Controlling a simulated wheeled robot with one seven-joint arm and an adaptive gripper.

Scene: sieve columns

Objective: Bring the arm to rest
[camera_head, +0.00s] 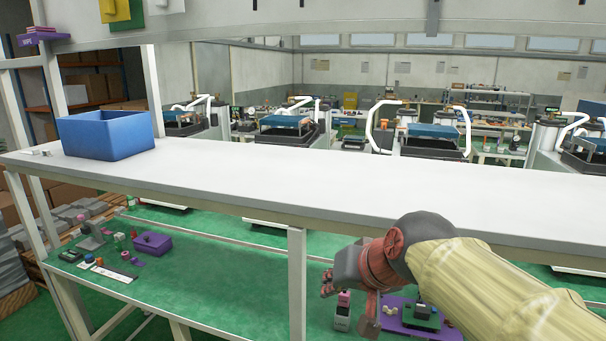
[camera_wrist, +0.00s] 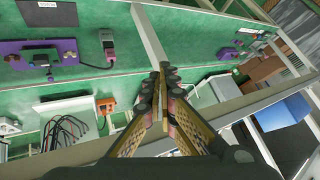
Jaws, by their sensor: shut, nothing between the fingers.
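My arm reaches in from the lower right in the head view, and my gripper (camera_head: 345,285) hangs in front of the white table's (camera_head: 330,185) front edge, over the green lower shelf (camera_head: 200,285). In the wrist view my gripper (camera_wrist: 163,78) is shut with its fingertips together and holds nothing. The far side of the gripper is partly hidden by its own wrist in the head view.
A purple box (camera_head: 152,244) and small parts lie on the lower shelf. A table leg (camera_head: 297,280) stands left of my gripper. A purple tray (camera_head: 408,318) is below my arm.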

